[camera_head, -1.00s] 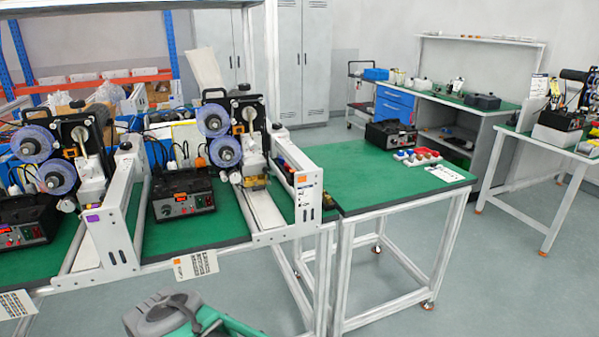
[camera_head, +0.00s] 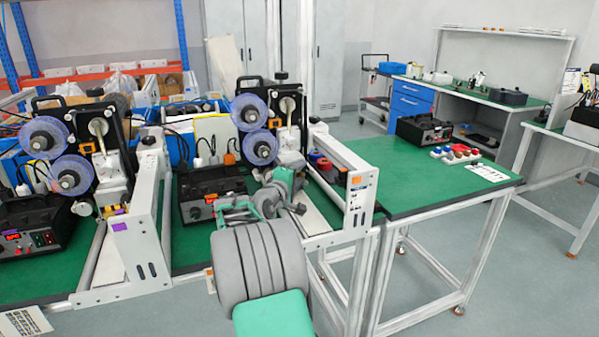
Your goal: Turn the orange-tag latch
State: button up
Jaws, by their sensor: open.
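A small orange tag (camera_head: 356,180) sits on the white end plate (camera_head: 361,203) of the right-hand coder machine (camera_head: 268,118). I cannot make out the shape of a latch beside it. A purple tag (camera_head: 119,227) marks the matching end plate (camera_head: 140,245) of the left-hand machine. My gripper (camera_head: 284,188) is open, in front of the right machine's lower part and left of the orange-tagged plate, apart from that plate. Its fingertips are small and hard to tell from the machine behind. My grey and green arm covers part of the right machine's front rail.
A black control box (camera_head: 212,190) stands left of my gripper on the green bench. To the right, a green table (camera_head: 430,185) holds another black box (camera_head: 424,131), coloured knobs (camera_head: 456,153) and a white card (camera_head: 488,173). Open floor lies beyond it.

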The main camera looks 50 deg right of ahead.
jog(key=shift+x, duration=1.05)
jog(key=shift+r, duration=0.1)
grip_shut()
